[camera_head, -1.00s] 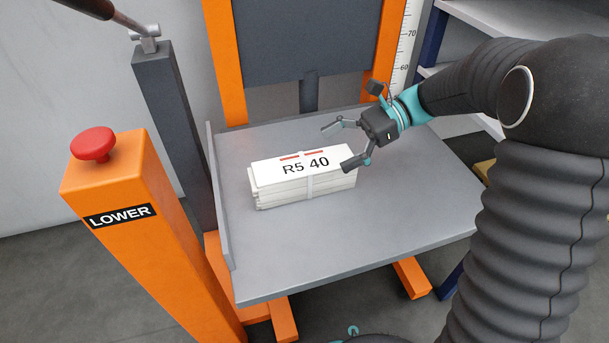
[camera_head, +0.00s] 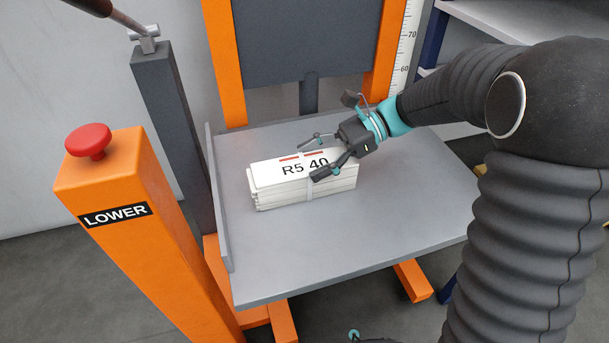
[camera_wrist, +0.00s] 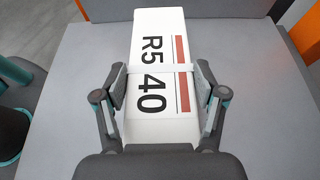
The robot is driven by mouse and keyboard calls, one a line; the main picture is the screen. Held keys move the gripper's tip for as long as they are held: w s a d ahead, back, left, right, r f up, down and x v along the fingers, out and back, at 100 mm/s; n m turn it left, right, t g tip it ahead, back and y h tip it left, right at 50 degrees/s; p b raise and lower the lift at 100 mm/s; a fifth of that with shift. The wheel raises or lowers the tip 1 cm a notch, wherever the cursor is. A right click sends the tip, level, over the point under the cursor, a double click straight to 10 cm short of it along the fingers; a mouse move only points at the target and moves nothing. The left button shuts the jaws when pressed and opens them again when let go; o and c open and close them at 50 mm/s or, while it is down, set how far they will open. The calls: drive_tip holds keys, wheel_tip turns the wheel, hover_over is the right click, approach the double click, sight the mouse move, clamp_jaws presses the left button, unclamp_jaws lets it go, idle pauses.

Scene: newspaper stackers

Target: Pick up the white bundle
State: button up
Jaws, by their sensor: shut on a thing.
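The white bundle (camera_head: 288,181) is a stack of papers with a pale strap, marked "R5 40" with red bars. It lies on the grey platform (camera_head: 370,235). My gripper (camera_head: 318,156) reaches in from the right, with one finger on the near side and one on the far side of the bundle. In the wrist view the bundle (camera_wrist: 163,50) runs between the two fingers, and my gripper (camera_wrist: 162,90) is shut on it near the strap. The bundle appears to rest on the platform. Its right end is partly hidden by my gripper.
An orange post (camera_head: 150,240) labelled "LOWER" with a red button (camera_head: 88,140) stands at the left. A raised edge (camera_head: 216,200) borders the platform's left side. Orange uprights (camera_head: 222,60) and a ruler (camera_head: 407,45) stand behind. The platform's front is clear.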

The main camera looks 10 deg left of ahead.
drive_tip(key=shift+c, duration=0.9)
drive_tip(key=shift+r, duration=0.15)
drive_tip(key=shift+r, duration=0.2)
wheel_tip(320, 180, up, 4)
drive_tip(key=shift+s+f+p, duration=0.1)
drive_tip(key=shift+s+p, duration=0.05)
drive_tip(key=shift+p, duration=0.5)
drive_tip(key=s+d+r+p, duration=0.1)
drive_tip(key=s+d+r, duration=0.2)
drive_tip(key=s+r, duration=0.3)
drive_tip(key=s, duration=0.5)
drive_tip(key=shift+d+r, duration=0.2)
drive_tip(key=shift+r, duration=0.1)
drive_tip(key=shift+w, duration=0.1)
